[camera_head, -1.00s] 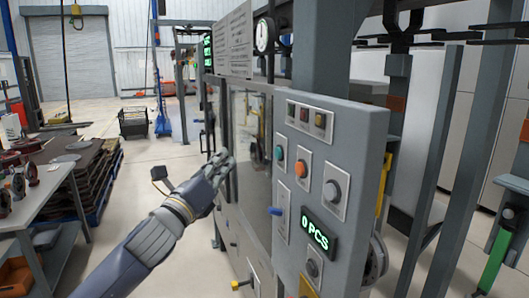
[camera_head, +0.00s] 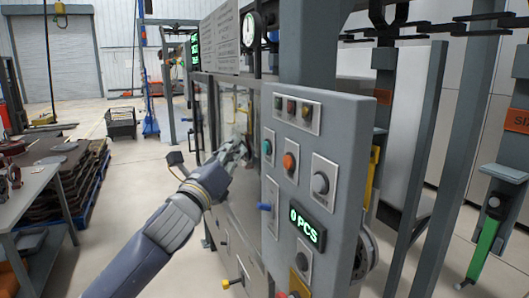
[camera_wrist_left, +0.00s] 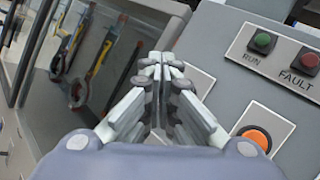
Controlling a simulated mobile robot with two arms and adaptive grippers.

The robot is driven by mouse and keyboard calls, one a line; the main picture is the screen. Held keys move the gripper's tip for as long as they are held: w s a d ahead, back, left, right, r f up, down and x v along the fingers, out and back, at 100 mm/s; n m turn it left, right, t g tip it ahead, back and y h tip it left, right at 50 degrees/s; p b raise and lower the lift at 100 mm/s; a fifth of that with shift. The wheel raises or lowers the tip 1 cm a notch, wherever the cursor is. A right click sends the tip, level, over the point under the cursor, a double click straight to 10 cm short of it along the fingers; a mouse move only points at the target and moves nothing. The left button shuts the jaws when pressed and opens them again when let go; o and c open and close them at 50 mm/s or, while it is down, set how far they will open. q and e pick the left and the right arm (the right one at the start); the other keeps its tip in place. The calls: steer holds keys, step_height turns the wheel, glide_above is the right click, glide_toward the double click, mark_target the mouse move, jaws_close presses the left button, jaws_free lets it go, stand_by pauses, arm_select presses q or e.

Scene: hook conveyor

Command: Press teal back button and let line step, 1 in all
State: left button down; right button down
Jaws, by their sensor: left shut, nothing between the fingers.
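The teal button (camera_head: 267,147) sits on the left of the grey control panel (camera_head: 340,150), in a small plate of its own. My left gripper (camera_head: 240,147) is shut and empty, with its fingertips just left of the teal button in the head view; whether they touch it I cannot tell. In the left wrist view the shut fingers (camera_wrist_left: 160,62) point at the panel and hide the teal button. The orange button (camera_head: 289,162) is right of the teal one and shows in the wrist view too (camera_wrist_left: 257,138). The green display (camera_head: 305,227) reads 0 PCS. My right gripper is out of view.
A grey knob (camera_head: 320,182) and a blue lever (camera_head: 264,207) stick out of the panel. RUN (camera_wrist_left: 263,40) and FAULT (camera_wrist_left: 308,60) lamps sit above the buttons. A glazed cabinet front is left of the panel.

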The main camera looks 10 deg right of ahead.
mark_target(266, 147)
arm_select(q)
steer(key=shift+w+d, duration=0.25)
steer(key=shift+d, duration=0.55)
steer(key=shift+w+d, duration=0.2)
steer(key=shift+d, duration=0.55)
steer(key=shift+d, duration=0.15)
steer(key=shift+w+d, duration=0.15)
steer(key=shift+d, duration=0.1)
